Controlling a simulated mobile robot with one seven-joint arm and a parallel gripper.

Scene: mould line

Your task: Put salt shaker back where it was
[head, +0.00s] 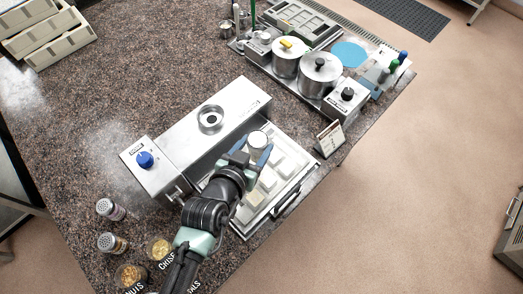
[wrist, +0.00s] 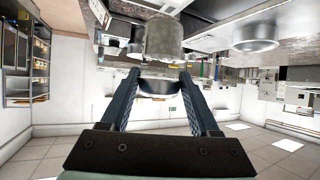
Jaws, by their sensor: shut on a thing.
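My gripper (head: 258,157) is shut on a pale grey, cylindrical thing (head: 258,140), which I take to be the salt shaker.
The metal machine (head: 215,120) with a blue knob (head: 145,160) stands left of the tray. Jars of toppings (head: 130,276) stand at the lower left. A small sign card (head: 330,138) and metal pots (head: 319,70) are at the upper right. The counter left of the machine is clear, with white dusting.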

